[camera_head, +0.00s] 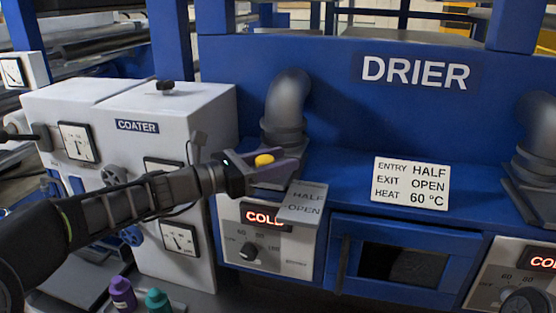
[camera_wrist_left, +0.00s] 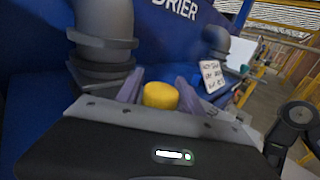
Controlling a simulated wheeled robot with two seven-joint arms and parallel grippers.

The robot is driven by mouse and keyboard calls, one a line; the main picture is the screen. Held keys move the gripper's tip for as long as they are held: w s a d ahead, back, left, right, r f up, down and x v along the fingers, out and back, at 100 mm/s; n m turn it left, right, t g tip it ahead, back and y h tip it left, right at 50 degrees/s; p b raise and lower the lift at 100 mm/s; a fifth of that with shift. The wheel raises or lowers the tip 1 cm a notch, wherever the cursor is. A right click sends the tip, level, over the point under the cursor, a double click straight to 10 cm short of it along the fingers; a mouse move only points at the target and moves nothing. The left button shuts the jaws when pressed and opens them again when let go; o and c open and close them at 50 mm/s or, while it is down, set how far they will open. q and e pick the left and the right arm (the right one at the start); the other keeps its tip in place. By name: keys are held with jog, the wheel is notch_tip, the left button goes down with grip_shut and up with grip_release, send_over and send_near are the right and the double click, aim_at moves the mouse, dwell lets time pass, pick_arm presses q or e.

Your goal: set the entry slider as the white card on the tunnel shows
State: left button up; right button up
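The white card (camera_head: 411,183) leans on the blue drier tunnel and reads ENTRY HALF, EXIT OPEN, HEAT 60 °C. It also shows, blurred, in the left wrist view (camera_wrist_left: 212,75). A yellow knob (camera_head: 264,160) stands at the entry side, behind a grey plate (camera_head: 302,203) lettered HALF and OPEN. My left gripper (camera_head: 268,168) is at this knob. In the left wrist view, the purple fingers stand on either side of the yellow knob (camera_wrist_left: 160,95); whether they press on it is unclear. The slider's track is hidden behind the gripper and plate. My right gripper is not seen.
A grey duct (camera_head: 284,112) rises close behind the left gripper. Below are a red COLD display (camera_head: 264,216) and a dial (camera_head: 250,251). The white coater (camera_head: 135,130) stands left, under my left arm. Purple (camera_head: 122,294) and teal (camera_head: 157,301) bottles stand in front.

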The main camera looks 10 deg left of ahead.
pick_arm(q)
grip_shut()
jog(key=shift+s, duration=0.1)
dwell(1.0)
